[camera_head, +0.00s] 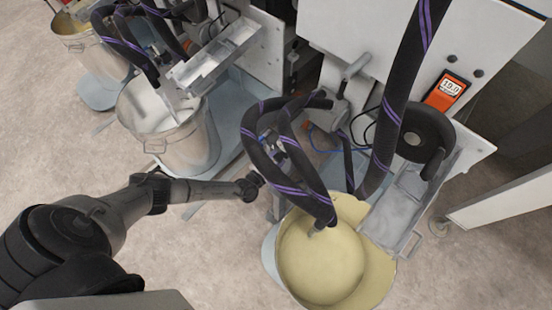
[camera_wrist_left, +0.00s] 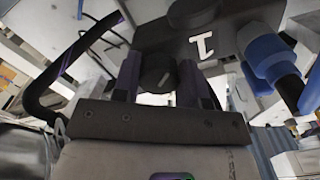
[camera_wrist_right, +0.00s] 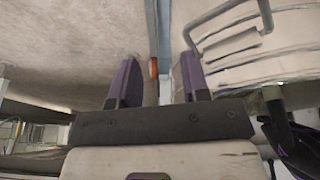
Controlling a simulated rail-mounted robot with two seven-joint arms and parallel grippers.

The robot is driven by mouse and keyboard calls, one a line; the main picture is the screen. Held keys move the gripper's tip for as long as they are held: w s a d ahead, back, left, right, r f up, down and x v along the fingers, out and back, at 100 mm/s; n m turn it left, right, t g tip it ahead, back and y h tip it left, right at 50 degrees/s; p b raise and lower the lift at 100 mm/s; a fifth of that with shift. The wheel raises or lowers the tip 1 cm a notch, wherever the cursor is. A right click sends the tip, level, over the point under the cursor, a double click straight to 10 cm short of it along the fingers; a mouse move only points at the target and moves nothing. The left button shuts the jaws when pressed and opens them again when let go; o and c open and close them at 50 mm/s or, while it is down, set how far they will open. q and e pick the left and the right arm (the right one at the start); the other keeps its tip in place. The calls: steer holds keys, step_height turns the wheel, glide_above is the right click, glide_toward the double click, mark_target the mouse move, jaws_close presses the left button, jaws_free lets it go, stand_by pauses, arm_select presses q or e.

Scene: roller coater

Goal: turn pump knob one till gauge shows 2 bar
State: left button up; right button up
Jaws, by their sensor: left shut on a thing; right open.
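In the left wrist view, a dark round knob (camera_wrist_left: 158,73) with a light mark line sits between the fingers of my left gripper (camera_wrist_left: 160,82), which is shut on it. A white "1" label (camera_wrist_left: 201,45) is on the dark housing just above and right of the knob. In the head view my left gripper (camera_head: 254,184) reaches in behind the looped hoses, and the knob is hidden there. No dial showing bar can be made out in any view. My right gripper (camera_wrist_right: 160,85) is open, with nothing between its fingers.
In the head view, a bucket of cream liquid (camera_head: 320,265) stands right of my left gripper, under black hoses with purple stripes (camera_head: 285,175). A metal bucket (camera_head: 170,135) stands at left. An orange display (camera_head: 447,91) reads about 19.0. A blue fitting (camera_wrist_left: 268,55) is near the knob.

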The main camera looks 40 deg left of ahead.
arm_select(q)
steer(key=o, duration=0.9)
steer(key=shift+s, duration=0.5)
steer(key=s+p, duration=0.4)
steer(key=s, duration=0.9)
